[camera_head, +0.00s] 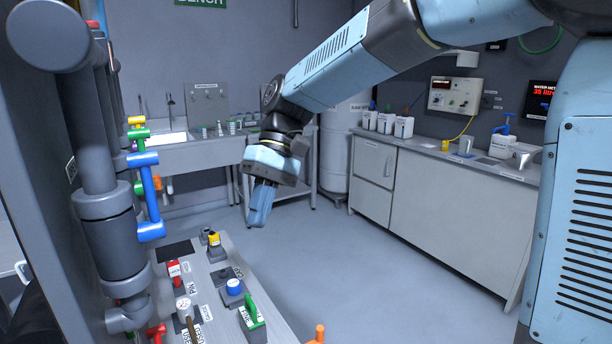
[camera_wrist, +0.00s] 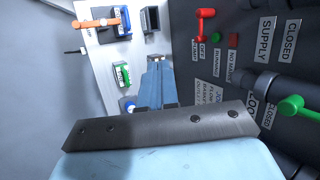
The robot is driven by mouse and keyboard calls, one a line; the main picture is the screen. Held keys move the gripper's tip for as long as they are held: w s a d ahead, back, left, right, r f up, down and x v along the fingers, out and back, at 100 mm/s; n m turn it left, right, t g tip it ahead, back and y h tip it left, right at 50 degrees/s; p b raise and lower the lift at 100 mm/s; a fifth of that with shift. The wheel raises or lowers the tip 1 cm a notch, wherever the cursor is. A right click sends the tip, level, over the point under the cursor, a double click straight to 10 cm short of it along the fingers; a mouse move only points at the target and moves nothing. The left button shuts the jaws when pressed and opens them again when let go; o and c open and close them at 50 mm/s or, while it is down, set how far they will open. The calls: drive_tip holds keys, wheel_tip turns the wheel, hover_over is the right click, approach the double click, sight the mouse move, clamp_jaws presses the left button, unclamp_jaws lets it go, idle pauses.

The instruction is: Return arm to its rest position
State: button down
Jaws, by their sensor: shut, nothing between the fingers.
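My light blue arm reaches across the upper middle of the head view and bends down at its wrist. My gripper (camera_head: 259,222) hangs from it in the open air above the floor, its blue fingers together and empty. It is beyond and above the far end of the control bench (camera_head: 215,265), apart from it. In the wrist view my gripper (camera_wrist: 158,62) shows its fingers closed, with the panel of switches behind them.
Grey pipes (camera_head: 113,235) with coloured valve handles, one blue (camera_head: 150,190), stand at the left. A sink bench (camera_head: 190,150) is at the back. A cabinet (camera_head: 440,195) with bottles lines the right wall. The middle floor (camera_head: 350,270) is clear.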

drive_tip(key=s+d+m+t+h, duration=0.1)
drive_tip(key=s+d+m+t, duration=0.1)
drive_tip(key=d, duration=0.8)
drive_tip(key=s+d+m+t+h, duration=0.1)
drive_tip(key=s+d+m+t, duration=0.2)
drive_tip(key=d, duration=0.8)
drive_tip(key=s+d+m+t+h, duration=0.1)
drive_tip(key=s+d+m+t, duration=0.1)
drive_tip(key=d+t, duration=0.4)
drive_tip(key=d, duration=0.4)
drive_tip(key=shift+s+d+f+m, duration=0.3)
drive_tip(key=shift+s+d+m, duration=0.05)
drive_tip(key=shift+d+m, duration=0.05)
